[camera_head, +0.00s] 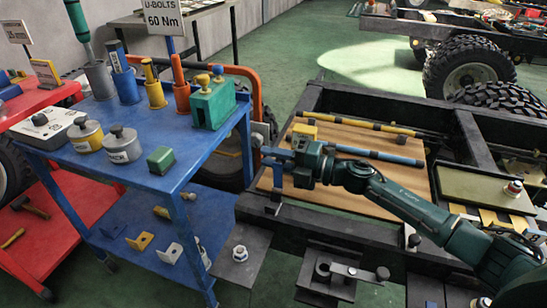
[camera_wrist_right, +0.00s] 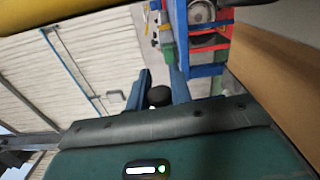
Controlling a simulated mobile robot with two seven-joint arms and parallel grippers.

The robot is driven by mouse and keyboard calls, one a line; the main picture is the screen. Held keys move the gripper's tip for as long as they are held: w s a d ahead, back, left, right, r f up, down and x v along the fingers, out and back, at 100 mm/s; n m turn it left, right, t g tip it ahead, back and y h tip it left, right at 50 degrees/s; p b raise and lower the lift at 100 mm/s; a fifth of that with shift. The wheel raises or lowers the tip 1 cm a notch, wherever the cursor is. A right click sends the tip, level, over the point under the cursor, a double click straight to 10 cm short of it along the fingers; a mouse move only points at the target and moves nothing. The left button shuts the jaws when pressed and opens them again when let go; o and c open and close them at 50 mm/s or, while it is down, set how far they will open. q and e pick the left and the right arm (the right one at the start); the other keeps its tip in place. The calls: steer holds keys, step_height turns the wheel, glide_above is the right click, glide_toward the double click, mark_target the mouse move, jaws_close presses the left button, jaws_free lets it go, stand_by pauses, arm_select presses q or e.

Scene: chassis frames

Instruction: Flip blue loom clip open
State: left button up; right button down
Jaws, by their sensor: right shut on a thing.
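The blue loom clip (camera_head: 276,184) is at the left edge of the wooden board, near the left end of the blue-and-black loom tube (camera_head: 375,155). My right gripper (camera_head: 269,160) reaches in from the right over the clip, with its blue fingers pointing left. It is shut on the clip's upper part, which the fingers largely hide. In the right wrist view, a dark round knob (camera_wrist_right: 158,96) sits between the two fingers (camera_wrist_right: 158,85). I cannot tell exactly how far the clip's lever is turned. My left gripper is not in view.
Black chassis rails (camera_head: 395,98) surround the board. A blue cart (camera_head: 200,150) with tools, weights and a green block stands at left. Black brackets (camera_head: 335,272) stand in front.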

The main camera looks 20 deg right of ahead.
steer(key=shift+w+d+m+p, duration=0.25)
steer(key=shift+w+m+p, duration=0.05)
steer(key=shift+m+p, duration=0.35)
steer(key=shift+w+d+f+m+p, duration=0.15)
steer(key=shift+w+m+p, duration=0.15)
steer(key=shift+m, duration=0.15)
steer(key=shift+w+d+f+m, duration=0.15)
steer(key=shift+w+m, duration=0.05)
steer(key=shift+m, duration=0.3)
steer(key=shift+w+d+f+m, duration=0.1)
steer(key=shift+f+m, duration=0.1)
steer(key=shift+m, duration=0.1)
steer(key=c, duration=1.3)
jaws_free()
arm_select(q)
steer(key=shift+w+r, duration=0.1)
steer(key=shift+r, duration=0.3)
arm_select(e)
steer(key=shift+d, duration=0.1)
